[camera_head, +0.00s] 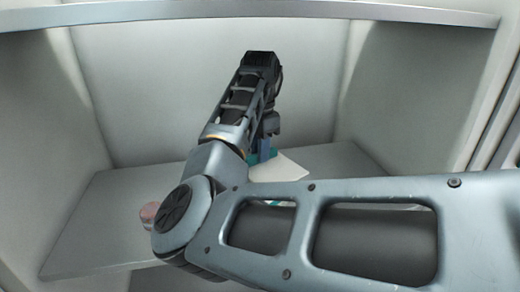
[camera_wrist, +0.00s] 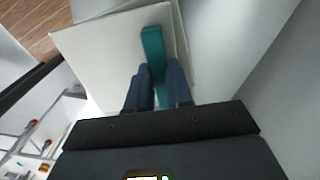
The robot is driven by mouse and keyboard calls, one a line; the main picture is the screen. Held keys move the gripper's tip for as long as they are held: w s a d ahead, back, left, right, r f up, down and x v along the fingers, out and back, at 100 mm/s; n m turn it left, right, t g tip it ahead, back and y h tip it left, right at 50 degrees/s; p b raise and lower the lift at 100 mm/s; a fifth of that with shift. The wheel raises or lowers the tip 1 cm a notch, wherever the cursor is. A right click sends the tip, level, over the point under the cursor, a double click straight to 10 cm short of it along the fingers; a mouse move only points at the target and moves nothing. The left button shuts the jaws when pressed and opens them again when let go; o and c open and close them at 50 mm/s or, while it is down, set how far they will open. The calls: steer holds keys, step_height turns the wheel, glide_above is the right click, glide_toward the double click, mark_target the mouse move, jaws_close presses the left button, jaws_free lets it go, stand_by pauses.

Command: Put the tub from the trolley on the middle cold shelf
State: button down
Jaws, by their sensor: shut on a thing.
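My gripper (camera_wrist: 160,85) has blue fingers and is shut on a teal upright strip (camera_wrist: 153,50), which looks like the grip of the tub. The tub (camera_wrist: 95,50) shows in the wrist view as a broad pale, square-cornered top below the fingers. In the head view, a white corner of the tub (camera_head: 283,168) shows beside my gripper (camera_head: 262,153), which is largely hidden by my arm. The tub is inside the cold cabinet, over the grey middle shelf (camera_head: 100,225). I cannot tell whether it touches the shelf.
A pinkish round item (camera_head: 149,212) stands on the shelf at left, partly hidden by my arm. An upper shelf edge (camera_head: 250,16) crosses above my arm. Cabinet walls close in both sides. The wrist view shows wooden floor (camera_wrist: 30,22) and a rack with small items (camera_wrist: 32,128).

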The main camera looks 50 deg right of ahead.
steer(key=shift+w+a+f, duration=0.15)
steer(key=shift+w+a, duration=0.05)
steer(key=shift+w, duration=0.65)
stand_by(0.7)
steer(key=shift+c, duration=2.3)
jaws_free()
steer(key=shift+r+p, duration=2.2)
steer(key=shift+r, duration=1.5)
